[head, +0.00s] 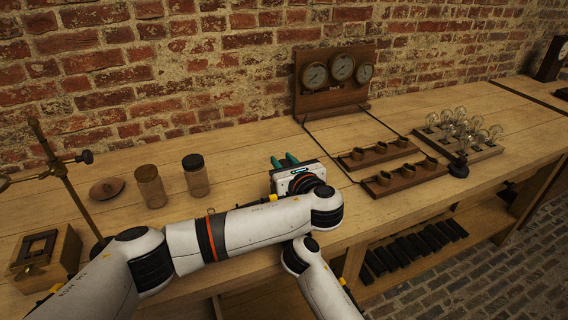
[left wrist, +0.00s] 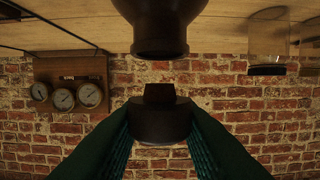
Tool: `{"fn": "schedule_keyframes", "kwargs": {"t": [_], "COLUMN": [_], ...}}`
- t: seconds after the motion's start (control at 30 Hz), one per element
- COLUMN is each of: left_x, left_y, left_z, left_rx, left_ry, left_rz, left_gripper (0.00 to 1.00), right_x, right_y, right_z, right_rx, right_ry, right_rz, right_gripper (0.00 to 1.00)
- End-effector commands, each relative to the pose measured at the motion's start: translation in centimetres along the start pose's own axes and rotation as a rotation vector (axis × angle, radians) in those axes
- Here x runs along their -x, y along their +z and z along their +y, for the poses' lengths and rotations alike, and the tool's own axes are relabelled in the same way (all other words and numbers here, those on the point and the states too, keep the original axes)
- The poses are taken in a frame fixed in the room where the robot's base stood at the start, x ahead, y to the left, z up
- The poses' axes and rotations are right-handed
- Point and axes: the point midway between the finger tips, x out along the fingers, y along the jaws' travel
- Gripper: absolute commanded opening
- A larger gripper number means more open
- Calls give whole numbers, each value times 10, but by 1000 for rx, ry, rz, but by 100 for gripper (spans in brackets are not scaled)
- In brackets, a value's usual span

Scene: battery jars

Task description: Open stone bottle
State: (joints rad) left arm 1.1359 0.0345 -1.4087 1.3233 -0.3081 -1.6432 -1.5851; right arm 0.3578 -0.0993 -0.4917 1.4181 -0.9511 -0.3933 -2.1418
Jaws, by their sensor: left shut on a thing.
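In the left wrist view, which is upside down, the dark neck and flared mouth of the stone bottle (left wrist: 160,30) show at the top. A dark stopper (left wrist: 160,122) with a narrower plug is between the green fingers of my left gripper, which is shut on it. A clear gap with brick wall behind shows between plug and bottle mouth, so the two are apart. In the head view my left gripper (head: 285,161) is over the bench, its green fingertips just showing. The bottle and stopper are hidden there. My right gripper does not show.
A black-lidded jar (head: 196,176), a brown-lidded jar (head: 151,187) and a round wooden lid (head: 106,188) stand left. Behind is a gauge board (head: 335,85); right are wooden blocks with rings (head: 403,178) and a bulb rack (head: 484,152). A metal stand (head: 62,172) rises far left.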

Motion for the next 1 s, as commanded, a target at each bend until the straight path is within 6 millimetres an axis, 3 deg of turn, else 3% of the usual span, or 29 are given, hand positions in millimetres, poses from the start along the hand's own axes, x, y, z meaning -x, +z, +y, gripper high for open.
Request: {"fn": "schedule_keyframes", "kwargs": {"t": [0.17, 0.47, 0.67, 0.7, 0.83, 1.0], "left_x": [0, 6, 6, 6, 6, 6], "left_y": [-4, -37, -40, -40, -39, -39], "left_z": [0, 0, 0, 0, 0, 0], "left_rx": [1, 2, 0, 0, 0, 0], "left_ry": [0, 0, 0, 0, 0, 0], "left_rz": [1, 1, 0, 0, 0, 0], "left_gripper": [0, 0, 0, 0, 0, 0], "right_x": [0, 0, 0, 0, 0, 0], "right_y": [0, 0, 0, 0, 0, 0], "right_z": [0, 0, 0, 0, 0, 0], "right_rx": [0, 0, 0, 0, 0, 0], "right_ry": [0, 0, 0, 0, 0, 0], "right_rz": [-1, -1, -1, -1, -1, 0], "right_gripper": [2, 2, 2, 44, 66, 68]}}
